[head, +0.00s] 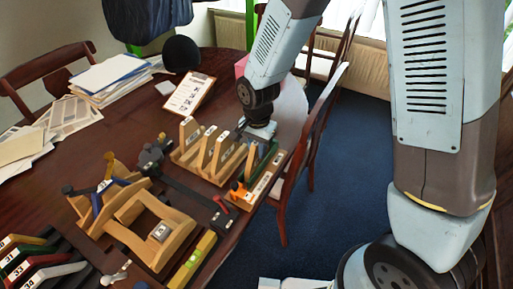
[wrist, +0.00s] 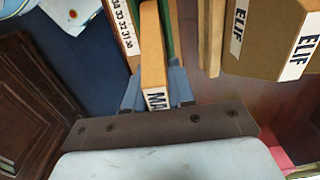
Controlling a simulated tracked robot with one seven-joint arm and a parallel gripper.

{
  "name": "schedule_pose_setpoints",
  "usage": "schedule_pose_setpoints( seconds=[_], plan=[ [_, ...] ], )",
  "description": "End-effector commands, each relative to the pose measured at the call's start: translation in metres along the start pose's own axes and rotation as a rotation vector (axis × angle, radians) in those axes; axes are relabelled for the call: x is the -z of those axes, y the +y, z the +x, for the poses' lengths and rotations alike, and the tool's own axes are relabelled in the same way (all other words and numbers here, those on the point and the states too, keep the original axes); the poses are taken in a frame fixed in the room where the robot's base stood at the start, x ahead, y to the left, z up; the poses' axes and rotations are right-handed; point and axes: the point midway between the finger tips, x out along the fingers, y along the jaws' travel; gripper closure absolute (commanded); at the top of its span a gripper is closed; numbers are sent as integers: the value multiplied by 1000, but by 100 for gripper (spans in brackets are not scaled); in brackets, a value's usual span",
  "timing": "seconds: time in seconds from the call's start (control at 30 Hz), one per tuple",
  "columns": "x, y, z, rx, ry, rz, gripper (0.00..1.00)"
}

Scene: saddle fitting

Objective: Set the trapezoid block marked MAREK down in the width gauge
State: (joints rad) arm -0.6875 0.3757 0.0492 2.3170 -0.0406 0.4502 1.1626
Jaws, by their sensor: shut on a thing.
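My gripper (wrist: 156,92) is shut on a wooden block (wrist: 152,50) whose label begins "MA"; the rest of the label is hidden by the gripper. The width gauge (wrist: 122,18), with a number strip running from 30 upward, lies just left of the block in the wrist view. Green edging shows on both sides of the block; I cannot tell whether the block touches the gauge. In the head view my gripper (head: 262,131) is over the table's right edge, above the gauge (head: 263,184), and the held block is hard to make out.
A wooden rack (head: 208,155) with several labelled uprights stands close left of my gripper. A piece marked ELIF (wrist: 270,40) is at right in the wrist view. A wooden frame (head: 150,225) and coloured numbered pieces (head: 35,262) lie left. A chair (head: 318,125) stands right.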

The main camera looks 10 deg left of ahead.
Motion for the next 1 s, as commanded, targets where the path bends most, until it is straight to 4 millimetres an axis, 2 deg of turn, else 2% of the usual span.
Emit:
schedule_pose_setpoints(
  seconds=[0.17, 0.2, 0.5, 0.67, 0.87, 1.0],
  plan=[
    [0, 0, 0, 0, 0, 0, 100],
    [0, 0, 0, 0, 0, 0, 75],
    [0, 0, 0, 0, 0, 0, 47],
    [0, 0, 0, 0, 0, 0, 47],
    [0, 0, 0, 0, 0, 0, 28],
    [0, 0, 0, 0, 0, 0, 26]
  ],
)
